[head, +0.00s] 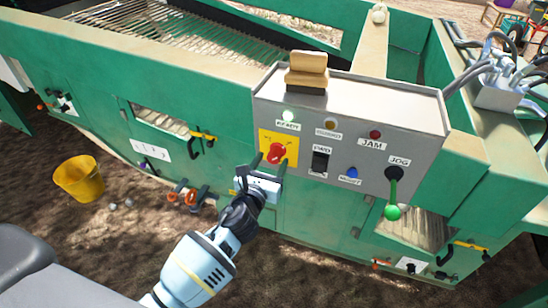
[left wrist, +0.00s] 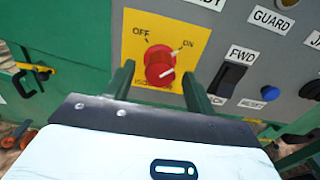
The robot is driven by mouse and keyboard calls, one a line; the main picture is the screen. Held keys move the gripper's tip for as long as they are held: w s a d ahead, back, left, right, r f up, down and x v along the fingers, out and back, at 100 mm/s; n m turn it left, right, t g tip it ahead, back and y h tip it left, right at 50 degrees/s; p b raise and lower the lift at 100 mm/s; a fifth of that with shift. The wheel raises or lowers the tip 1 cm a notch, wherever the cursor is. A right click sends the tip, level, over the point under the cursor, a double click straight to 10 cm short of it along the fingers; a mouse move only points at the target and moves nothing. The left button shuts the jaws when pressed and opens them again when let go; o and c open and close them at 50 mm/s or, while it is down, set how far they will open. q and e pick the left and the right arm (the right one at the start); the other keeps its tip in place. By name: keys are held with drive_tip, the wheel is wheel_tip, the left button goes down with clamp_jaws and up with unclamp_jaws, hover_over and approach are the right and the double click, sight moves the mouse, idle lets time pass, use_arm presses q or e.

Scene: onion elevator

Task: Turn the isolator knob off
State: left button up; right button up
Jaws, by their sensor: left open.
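The red isolator knob (head: 276,153) sits on a yellow plate (head: 291,143) at the left of the grey control panel. In the left wrist view the knob (left wrist: 159,62) shows below the OFF and ON labels. A white mark on the plate runs from the knob's upper right toward ON, and a white line shows on the knob's lower right. My left gripper (head: 270,161) is open, its two fingers on either side of the knob in the picture. In the left wrist view the gripper (left wrist: 158,72) holds nothing; I cannot tell whether the fingers touch the knob. My right gripper is out of view.
The grey panel (head: 350,120) also carries a black FWD switch (head: 320,160), a blue button (head: 352,172), a red JAM lamp (head: 375,134) and a green-tipped JOG lever (head: 392,212). A tan-topped block (head: 307,72) stands on the panel. A yellow bucket (head: 80,179) stands on the ground at left.

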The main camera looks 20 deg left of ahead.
use_arm(q)
drive_tip(key=shift+w, duration=1.3)
drive_tip(key=c, duration=1)
